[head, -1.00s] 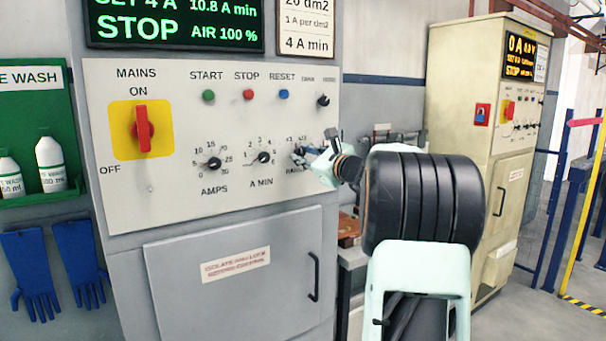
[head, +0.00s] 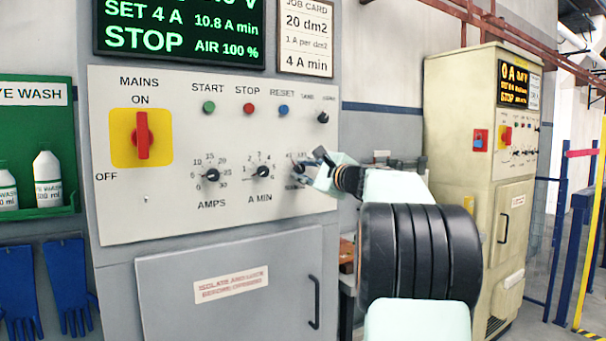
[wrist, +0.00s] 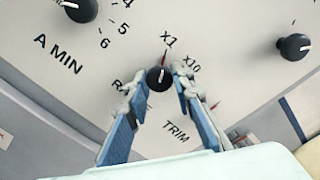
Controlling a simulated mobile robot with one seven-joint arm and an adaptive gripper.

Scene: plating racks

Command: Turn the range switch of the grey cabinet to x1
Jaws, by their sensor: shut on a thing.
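The grey cabinet (head: 110,220) stands at the left in the head view. Its range switch is a small black knob (wrist: 160,79) in the wrist view, with the label X1 above it and X10 to its upper right. A red line runs from the knob's upper edge to X1, and a small pale mark shows on the knob. My gripper (wrist: 159,84) has one blue finger on each side of the knob and is shut on it. In the head view my gripper (head: 311,167) hides much of the switch and its label.
The mains switch (head: 142,135) points upright at ON. The cabinet door (head: 240,255) with its handle is below. A cream cabinet (head: 465,170) stands behind my arm at right.

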